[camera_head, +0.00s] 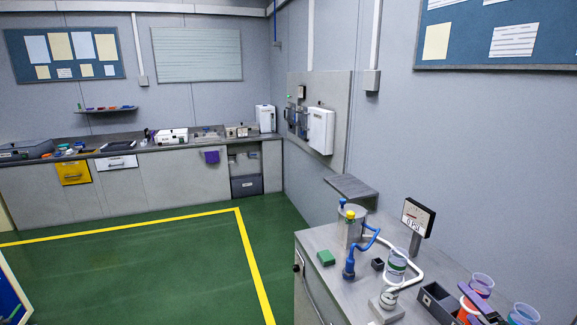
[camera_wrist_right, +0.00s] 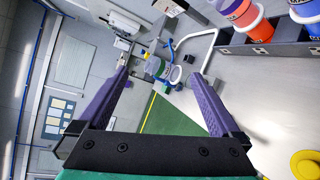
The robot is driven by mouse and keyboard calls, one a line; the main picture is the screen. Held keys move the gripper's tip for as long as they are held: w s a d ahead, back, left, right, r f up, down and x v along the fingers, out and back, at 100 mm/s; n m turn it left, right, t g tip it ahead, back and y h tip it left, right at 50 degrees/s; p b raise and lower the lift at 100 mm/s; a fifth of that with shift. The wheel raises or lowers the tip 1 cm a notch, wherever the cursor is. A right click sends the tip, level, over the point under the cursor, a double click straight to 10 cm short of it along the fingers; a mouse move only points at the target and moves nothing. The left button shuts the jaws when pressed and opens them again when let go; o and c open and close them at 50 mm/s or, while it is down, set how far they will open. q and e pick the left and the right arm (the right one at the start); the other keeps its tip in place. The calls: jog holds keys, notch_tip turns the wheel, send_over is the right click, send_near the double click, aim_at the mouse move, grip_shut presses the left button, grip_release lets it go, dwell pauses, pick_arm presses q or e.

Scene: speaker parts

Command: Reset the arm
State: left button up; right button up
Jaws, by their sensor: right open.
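My right gripper (camera_head: 478,300) shows at the lower right of the head view as purple fingers above the metal bench, in front of the coloured cups. In the right wrist view the gripper (camera_wrist_right: 161,78) is open, its two purple fingers spread wide with nothing held between them. My left gripper is in neither view.
The metal bench holds a pot with a yellow knob (camera_head: 350,226), a blue hose (camera_head: 350,262), a gauge (camera_head: 418,218), a green block (camera_head: 326,257) and a grey bin (camera_head: 440,301). A purple cup (camera_head: 482,284) and a blue cup (camera_head: 523,314) stand near my gripper. Green floor is clear at left.

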jog(key=s+a+f+m+g+y, duration=0.2)
jog(key=s+a+f+m+g, duration=1)
jog(key=s+a+f+m, duration=0.55)
notch_tip(320, 180, down, 34)
jog(key=s+m+g+b, duration=0.1)
jog(key=s+m+b, duration=0.1)
jog(key=b, duration=1)
pick_arm(q)
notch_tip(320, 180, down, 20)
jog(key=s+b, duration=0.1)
jog(key=b, duration=0.6)
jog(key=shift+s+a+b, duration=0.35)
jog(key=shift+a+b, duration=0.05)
pick_arm(e)
jog(key=s+d+f, duration=0.2)
jog(key=s+f, duration=0.6)
jog(key=f, duration=0.2)
jog(key=s+d+f+g, duration=0.1)
jog(key=s+f, duration=0.7)
jog(key=f, duration=0.3)
jog(key=shift+d+f+g+h, duration=0.25)
jog(key=shift+d+g+h, duration=0.05)
jog(key=shift+d, duration=0.05)
jog(key=shift+s, duration=0.1)
